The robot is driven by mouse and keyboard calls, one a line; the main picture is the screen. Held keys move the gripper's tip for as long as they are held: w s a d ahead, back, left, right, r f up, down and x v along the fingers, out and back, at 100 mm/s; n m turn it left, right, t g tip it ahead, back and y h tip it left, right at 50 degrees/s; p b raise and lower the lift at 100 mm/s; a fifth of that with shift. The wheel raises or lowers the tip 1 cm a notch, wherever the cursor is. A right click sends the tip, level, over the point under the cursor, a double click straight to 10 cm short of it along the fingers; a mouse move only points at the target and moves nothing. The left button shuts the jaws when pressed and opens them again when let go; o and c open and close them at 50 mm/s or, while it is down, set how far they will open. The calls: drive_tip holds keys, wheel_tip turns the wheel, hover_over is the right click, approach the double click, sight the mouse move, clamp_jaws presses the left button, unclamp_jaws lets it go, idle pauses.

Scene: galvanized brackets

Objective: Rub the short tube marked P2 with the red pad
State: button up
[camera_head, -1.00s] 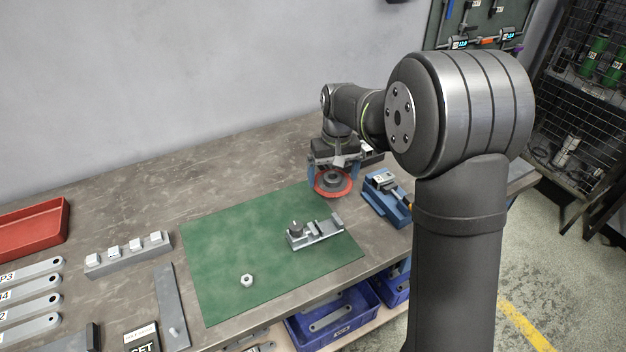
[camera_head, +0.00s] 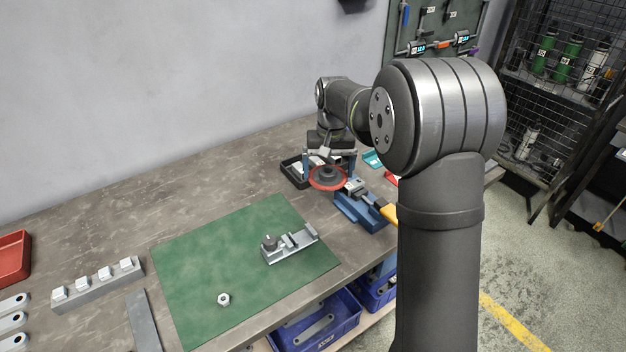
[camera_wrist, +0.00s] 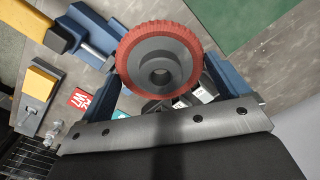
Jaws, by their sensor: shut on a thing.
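The red pad (camera_head: 327,178) is a round disc with a red rim and a grey hub. My gripper (camera_head: 328,165) is shut on it, its blue fingers on either side. The pad fills the top middle of the wrist view (camera_wrist: 158,62), held over the bench near the blue vise (camera_head: 362,212). A dark tray (camera_head: 290,177) with pale pieces lies behind it, partly hidden. Small pale-ended pieces (camera_wrist: 205,95) show beside the pad in the wrist view. I cannot read a P2 mark on anything, so I cannot tell which piece is the short tube.
A metal fixture (camera_head: 290,247) and a nut (camera_head: 223,299) lie on the green mat (camera_head: 215,260). A grey rack (camera_head: 97,286) with white blocks and a red tray (camera_head: 12,258) are at left. Blue bins (camera_head: 318,325) sit below. Bare bench lies behind the mat.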

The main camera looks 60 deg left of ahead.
drive_tip(key=w+r+m, duration=0.2)
drive_tip(key=w+m, duration=0.3)
drive_tip(key=w, duration=0.4)
hover_over(353, 183)
drive_tip(key=shift+w+d+f, duration=0.1)
drive_tip(key=shift+d+f, duration=0.05)
drive_tip(key=shift+f, duration=2.8)
wheel_tip(353, 183, down, 2)
drive_tip(key=shift+f, duration=0.1)
drive_tip(key=shift+w, duration=0.9)
drive_tip(key=shift+c, duration=0.3)
drive_tip(key=shift+w, duration=1.1)
drive_tip(key=shift+s, duration=2.05)
wheel_tip(353, 183, up, 8)
drive_tip(key=shift+r, duration=0.15)
